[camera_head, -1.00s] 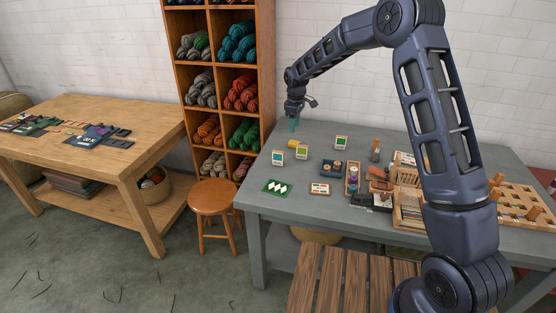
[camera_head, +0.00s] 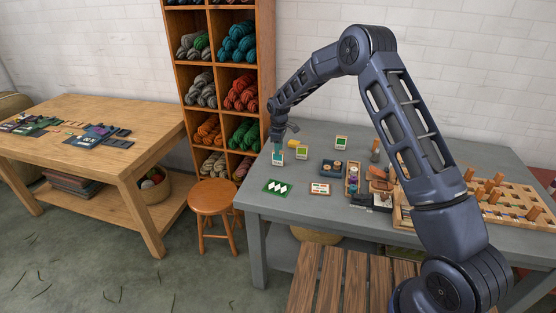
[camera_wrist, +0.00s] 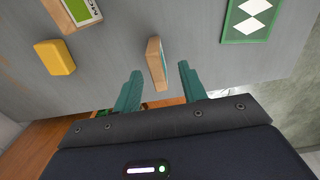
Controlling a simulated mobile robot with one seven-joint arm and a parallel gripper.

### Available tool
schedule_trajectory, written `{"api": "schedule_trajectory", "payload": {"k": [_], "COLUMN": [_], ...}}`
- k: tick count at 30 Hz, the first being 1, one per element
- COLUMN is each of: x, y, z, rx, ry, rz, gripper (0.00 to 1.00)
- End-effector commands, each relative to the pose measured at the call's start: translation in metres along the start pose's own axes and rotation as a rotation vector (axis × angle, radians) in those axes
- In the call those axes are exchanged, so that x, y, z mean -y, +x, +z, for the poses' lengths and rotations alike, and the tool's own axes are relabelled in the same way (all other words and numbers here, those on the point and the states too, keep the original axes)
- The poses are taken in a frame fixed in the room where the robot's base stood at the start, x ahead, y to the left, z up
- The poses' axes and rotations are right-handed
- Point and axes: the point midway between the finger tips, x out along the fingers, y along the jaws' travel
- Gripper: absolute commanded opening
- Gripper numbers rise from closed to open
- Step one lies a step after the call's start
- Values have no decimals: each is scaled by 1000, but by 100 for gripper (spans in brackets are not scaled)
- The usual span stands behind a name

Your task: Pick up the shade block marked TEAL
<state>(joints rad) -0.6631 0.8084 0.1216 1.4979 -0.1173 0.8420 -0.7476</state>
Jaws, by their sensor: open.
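A small upright block with a pale frame and a teal face (camera_head: 278,159) stands near the left end of the grey table. Its marking is too small to read. In the wrist view the block (camera_wrist: 156,61) shows edge-on, with a sliver of teal on its right side. My gripper (camera_head: 278,148) is directly over this block, pointing down. Its two teal fingers (camera_wrist: 159,72) are open, one on each side of the block's near end, with gaps visible on both sides.
A green-faced block (camera_head: 302,153) stands just right, partly lettered "MO" in the wrist view (camera_wrist: 80,10). Another green block (camera_head: 341,142) and a yellow piece (camera_wrist: 55,57) are behind. A green card with white diamonds (camera_head: 277,187) lies in front. Trays crowd the table's right.

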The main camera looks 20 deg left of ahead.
Motion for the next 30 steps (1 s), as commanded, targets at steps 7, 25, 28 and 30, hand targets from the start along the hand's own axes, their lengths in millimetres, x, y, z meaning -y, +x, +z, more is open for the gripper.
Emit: {"api": "schedule_trajectory", "payload": {"k": [7,25,28,30], "x": [-4,-5,-5,-5], "y": [25,50,50,50], "z": [-4,-4,-4,-4], "rx": [2,0,0,0], "ry": [0,0,0,0], "rz": [-1,0,0,0], "gripper": [42,12,0,0]}}
